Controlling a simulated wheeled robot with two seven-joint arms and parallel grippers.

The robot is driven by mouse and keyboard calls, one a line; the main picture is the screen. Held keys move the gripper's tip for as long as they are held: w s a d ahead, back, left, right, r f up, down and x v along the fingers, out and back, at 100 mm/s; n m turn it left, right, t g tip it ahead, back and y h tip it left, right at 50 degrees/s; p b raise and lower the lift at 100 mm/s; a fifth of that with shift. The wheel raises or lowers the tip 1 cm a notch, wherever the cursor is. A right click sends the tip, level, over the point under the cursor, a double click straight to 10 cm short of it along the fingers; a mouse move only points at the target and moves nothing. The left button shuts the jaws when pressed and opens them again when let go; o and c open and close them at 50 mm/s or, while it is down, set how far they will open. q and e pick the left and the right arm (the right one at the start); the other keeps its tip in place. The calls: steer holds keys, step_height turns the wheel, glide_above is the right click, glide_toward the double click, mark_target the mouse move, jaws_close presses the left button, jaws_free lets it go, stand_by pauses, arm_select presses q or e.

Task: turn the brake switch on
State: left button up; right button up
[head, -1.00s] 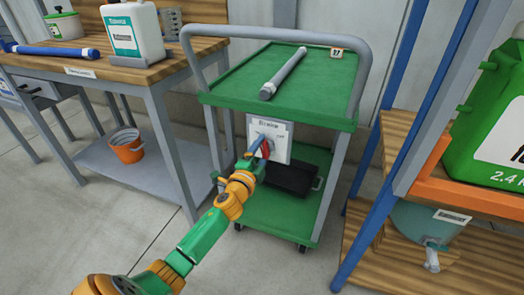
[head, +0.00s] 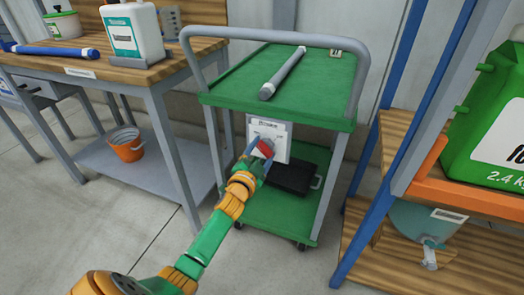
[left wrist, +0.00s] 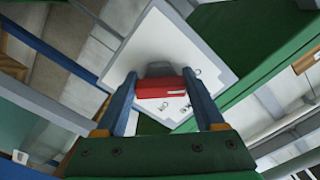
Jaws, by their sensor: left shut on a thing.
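The brake switch is a white plate (head: 282,150) on the front of the green cart, with a red handle (head: 266,147) on it. My left gripper (head: 259,152) has its blue fingers on either side of the red handle and is shut on it. In the left wrist view the red handle (left wrist: 160,88) lies crosswise between the two fingers, on a grey hub in front of the white plate (left wrist: 160,42). The small print on the plate is too blurred to read surely. My right gripper is not in view.
The green cart (head: 225,88) carries a grey rod (head: 283,73) on top and a black tray (head: 291,178) on its lower shelf. A workbench (head: 168,65) stands at left, with an orange bucket (head: 126,146) below. A shelf with a green canister (head: 490,130) stands at right.

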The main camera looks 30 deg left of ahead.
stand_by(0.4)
arm_select(q)
steer(key=o, duration=1.2)
steer(key=shift+o, duration=0.8)
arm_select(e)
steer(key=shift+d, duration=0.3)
arm_select(q)
steer(key=p+v, duration=0.1)
steer(key=v, duration=0.6)
steer(key=shift+p, duration=0.4)
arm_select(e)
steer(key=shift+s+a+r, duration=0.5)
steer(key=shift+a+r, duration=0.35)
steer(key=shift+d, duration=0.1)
